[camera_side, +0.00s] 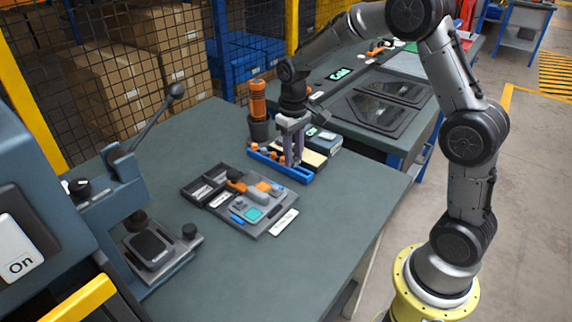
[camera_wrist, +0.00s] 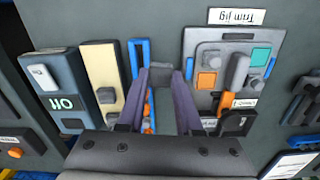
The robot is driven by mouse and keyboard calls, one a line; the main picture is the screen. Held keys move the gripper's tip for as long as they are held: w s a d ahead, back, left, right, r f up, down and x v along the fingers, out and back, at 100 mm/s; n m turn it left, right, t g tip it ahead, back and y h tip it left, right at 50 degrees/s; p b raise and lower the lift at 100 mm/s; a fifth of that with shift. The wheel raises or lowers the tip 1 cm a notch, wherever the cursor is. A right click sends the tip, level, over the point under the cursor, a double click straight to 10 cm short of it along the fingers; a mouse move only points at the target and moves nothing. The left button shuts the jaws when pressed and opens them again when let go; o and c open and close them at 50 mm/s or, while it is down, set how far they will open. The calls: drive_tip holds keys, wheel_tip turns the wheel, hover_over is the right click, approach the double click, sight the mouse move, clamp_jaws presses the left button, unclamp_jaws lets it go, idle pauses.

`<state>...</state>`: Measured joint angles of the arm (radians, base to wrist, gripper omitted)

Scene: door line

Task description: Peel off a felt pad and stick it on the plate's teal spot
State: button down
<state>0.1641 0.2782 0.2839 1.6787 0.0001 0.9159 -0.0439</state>
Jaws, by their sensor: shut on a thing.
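My gripper (camera_side: 293,158) is low over the blue tray (camera_side: 281,170), its purple fingers pointing down. In the wrist view my gripper (camera_wrist: 160,100) is closed on a small grey piece (camera_wrist: 161,76); I cannot tell for sure whether it is a felt pad. The plate (camera_side: 262,226), marked "Trim jig" in the wrist view, lies flat on the bench left of and nearer than the gripper. Its teal spot (camera_side: 254,214) is uncovered and also shows in the wrist view (camera_wrist: 261,57). A cream strip (camera_wrist: 106,75) with a grey square (camera_wrist: 105,95) on it lies beside the fingers.
A dark holder with an orange cylinder (camera_side: 258,100) stands behind the tray. A lever press (camera_side: 150,240) stands at left. The bench front (camera_side: 320,240) is clear.

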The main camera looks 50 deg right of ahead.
drive_tip(key=n, duration=0.1)
approach(253, 214)
drive_tip(key=shift+s, duration=0.15)
drive_tip(key=shift+f, duration=2.75)
drive_tip(key=shift+f, duration=0.65)
drive_tip(key=c, duration=0.5)
unclamp_jaws()
wheel_tip(253, 214, up, 14)
